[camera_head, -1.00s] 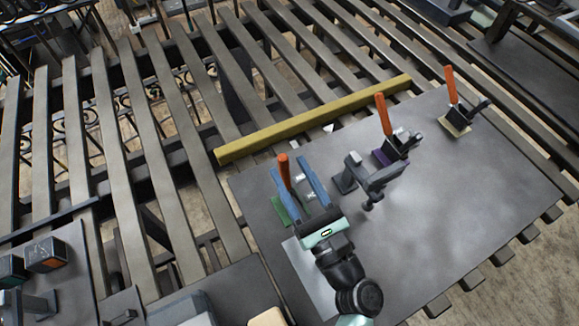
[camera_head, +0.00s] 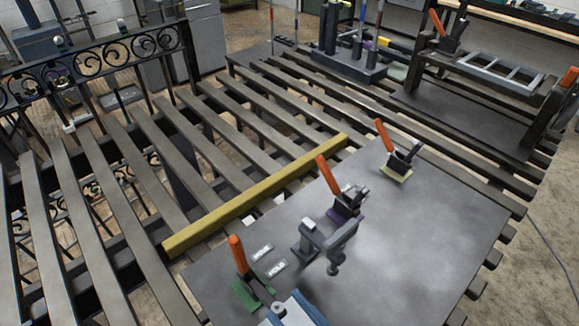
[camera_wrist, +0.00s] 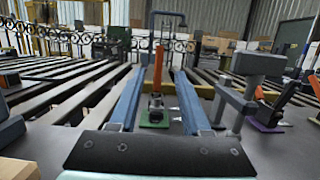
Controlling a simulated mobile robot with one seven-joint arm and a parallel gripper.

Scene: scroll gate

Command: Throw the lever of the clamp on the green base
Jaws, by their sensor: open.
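The clamp on the green base (camera_head: 246,296) stands at the near left corner of the grey plate. Its orange lever (camera_head: 237,254) is raised, leaning slightly left. In the wrist view the lever (camera_wrist: 158,68) stands nearly upright above the green base (camera_wrist: 154,119), framed between the blue fingers. My gripper (camera_head: 284,307) is open and empty at the bottom of the head view, just right of the clamp and partly cut off. It also shows in the wrist view (camera_wrist: 157,74). I see no finger touching the lever.
A grey bracket (camera_head: 327,243) stands right of the clamp. Clamps on a purple base (camera_head: 344,214) and a yellowish base (camera_head: 396,174) stand farther back. Small label plates (camera_head: 276,268) lie beside the green clamp. A yellow bar (camera_head: 255,195) runs along the plate's far edge.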

